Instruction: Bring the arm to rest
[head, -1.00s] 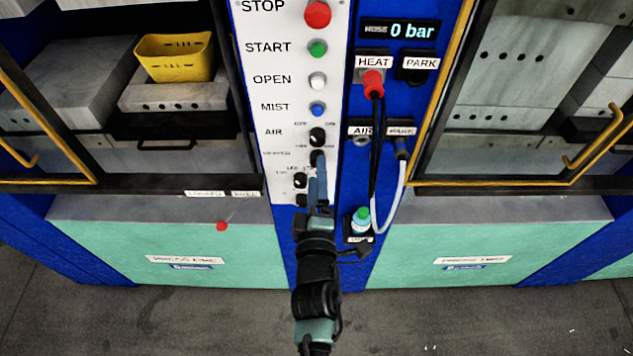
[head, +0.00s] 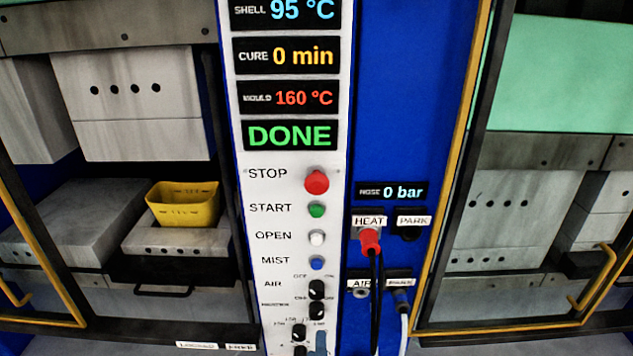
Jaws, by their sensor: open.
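Only the blue-grey fingertips of my gripper (head: 320,343) show, at the bottom edge of the head view, in front of the lowest black knobs of the white control panel (head: 262,190). The jaws are open, and I see nothing held in them. The rest of my arm is below the picture. I cannot tell whether the fingertips touch the panel.
The panel displays (head: 290,136) read DONE, 95 °C, 0 min and 160 °C. A red plug (head: 370,241) sits at HEAT, and cables hang below it. A yellow bin (head: 185,212) stands in the left press. Yellow-edged door frames (head: 455,150) flank the panel.

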